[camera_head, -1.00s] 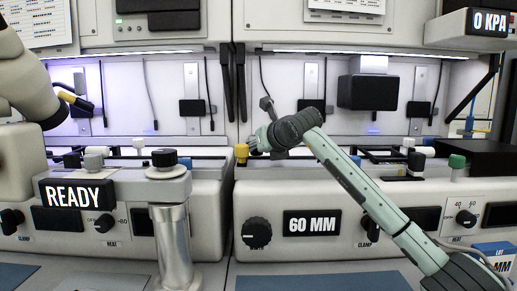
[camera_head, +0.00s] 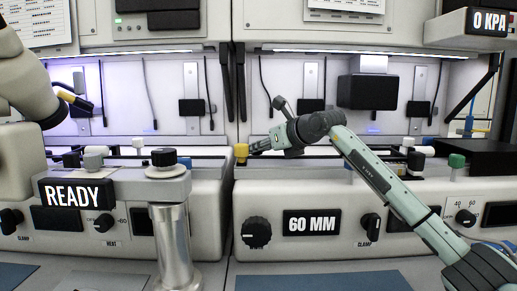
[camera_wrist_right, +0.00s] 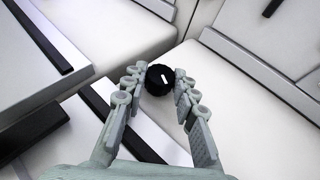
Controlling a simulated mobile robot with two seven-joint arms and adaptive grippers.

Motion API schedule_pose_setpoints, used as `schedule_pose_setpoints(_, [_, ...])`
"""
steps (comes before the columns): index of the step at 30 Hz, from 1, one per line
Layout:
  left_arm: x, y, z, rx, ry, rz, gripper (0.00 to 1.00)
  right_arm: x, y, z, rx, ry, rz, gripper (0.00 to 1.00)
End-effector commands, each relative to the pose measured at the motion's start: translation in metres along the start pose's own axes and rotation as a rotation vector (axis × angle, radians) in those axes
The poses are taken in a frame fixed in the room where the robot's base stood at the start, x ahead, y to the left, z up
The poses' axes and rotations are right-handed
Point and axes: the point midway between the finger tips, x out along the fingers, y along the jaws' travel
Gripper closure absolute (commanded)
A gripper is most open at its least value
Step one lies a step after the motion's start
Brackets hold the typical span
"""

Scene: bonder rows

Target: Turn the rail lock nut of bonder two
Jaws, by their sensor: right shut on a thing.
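A small nut with a yellow side (camera_head: 241,151) stands at the left end of the bonder with the 60 MM display. My right gripper (camera_head: 250,149) reaches it from the right, fingers nearly level. In the right wrist view a round black top with a white mark (camera_wrist_right: 160,79) sits between the two fingers, and I take it to be the same nut. The fingers are shut on it. The nut looks upright; part of its far side is hidden.
The 60 MM display (camera_head: 311,223) and a black dial (camera_head: 257,232) are on the front panel below. A post with a black knob (camera_head: 164,157) stands to the left. A green-topped knob (camera_head: 457,161) is at the right. A black box (camera_head: 367,92) hangs behind my arm.

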Motion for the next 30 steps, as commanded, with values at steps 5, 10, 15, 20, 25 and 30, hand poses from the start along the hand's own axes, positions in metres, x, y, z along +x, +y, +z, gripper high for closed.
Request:
schedule_pose_setpoints(5, [0.003, 0.0, 0.005, 0.001, -0.007, -0.001, 0.6, 0.0, -0.006, 0.001, -0.054, 0.0, 0.141, 1.0])
schedule_pose_setpoints(10, [0.007, 0.001, 0.013, 0.003, -0.021, 0.0, 0.6, 0.001, -0.007, 0.002, -0.106, 0.0, 0.271, 1.0])
schedule_pose_setpoints(15, [0.007, 0.001, 0.012, 0.003, -0.019, 0.0, 0.6, 0.001, -0.008, 0.002, -0.149, -0.001, 0.368, 1.0])
schedule_pose_setpoints(20, [0.006, 0.001, 0.011, 0.003, -0.016, 0.0, 0.6, 0.001, -0.009, 0.002, -0.176, 0.0, 0.428, 1.0])
schedule_pose_setpoints(25, [0.006, 0.001, 0.01, 0.003, -0.016, 0.001, 0.6, 0.002, -0.009, 0.002, -0.194, 0.0, 0.467, 1.0])
schedule_pose_setpoints(30, [0.006, 0.001, 0.01, 0.004, -0.016, 0.001, 0.6, 0.002, -0.009, 0.001, -0.202, 0.001, 0.484, 1.0])
